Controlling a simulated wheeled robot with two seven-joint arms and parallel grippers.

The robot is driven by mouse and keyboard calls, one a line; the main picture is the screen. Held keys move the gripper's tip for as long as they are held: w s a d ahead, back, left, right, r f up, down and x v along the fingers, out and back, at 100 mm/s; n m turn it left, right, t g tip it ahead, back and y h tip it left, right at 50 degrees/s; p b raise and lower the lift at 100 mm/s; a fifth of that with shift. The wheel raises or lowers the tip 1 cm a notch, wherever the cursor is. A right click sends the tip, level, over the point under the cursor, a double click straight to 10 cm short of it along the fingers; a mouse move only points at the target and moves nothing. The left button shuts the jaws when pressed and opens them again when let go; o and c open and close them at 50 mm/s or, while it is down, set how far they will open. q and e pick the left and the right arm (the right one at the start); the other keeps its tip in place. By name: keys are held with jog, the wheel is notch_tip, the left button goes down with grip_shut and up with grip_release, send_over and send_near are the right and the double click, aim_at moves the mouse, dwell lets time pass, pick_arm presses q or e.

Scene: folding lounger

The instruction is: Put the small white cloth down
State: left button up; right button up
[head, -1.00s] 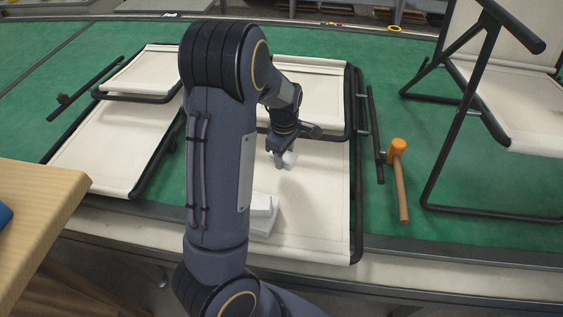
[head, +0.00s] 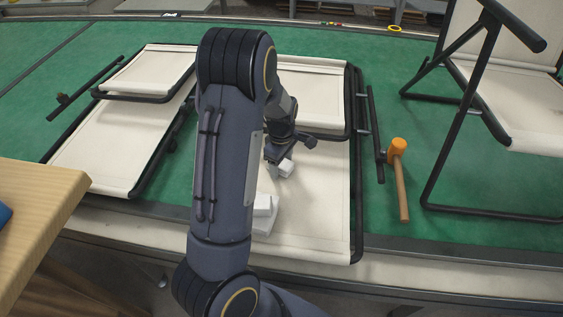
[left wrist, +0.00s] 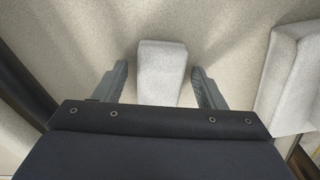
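The small white cloth (head: 286,170) is a pale block-like piece over the cream fabric of the middle lounger (head: 322,190). My left gripper (head: 280,158) is right at it, pointing down. In the left wrist view the cloth (left wrist: 162,72) lies between the two fingers of the left gripper (left wrist: 160,84), with a gap on each side, so the gripper is open around it. The cloth appears to rest on the fabric, though its underside is hidden. My right gripper is in neither view.
A white stack (head: 264,213) lies on the same lounger, nearer me, partly behind my left arm. An orange-headed mallet (head: 399,170) lies to the right on the green table (head: 385,240). Another lounger (head: 100,150) is at left; a raised folding frame (head: 470,110) stands at right.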

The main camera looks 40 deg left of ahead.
pick_arm(q)
notch_tip(320, 180, up, 12)
jog(key=s+d+r+m+t+h, duration=0.1)
jog(key=s+d+r+m, duration=0.3)
jog(key=s+d+m, duration=0.4)
jog(key=s+d+r+m+t+h, duration=0.2)
jog(key=s+d+m, duration=0.6)
jog(key=s, duration=0.5)
jog(key=r+m+t, duration=0.1)
jog(key=t, duration=0.1)
jog(key=shift+d+r+m+t+h+p, duration=0.15)
jog(key=shift+r+m+t+h+p, duration=0.15)
jog(key=shift+r, duration=0.1)
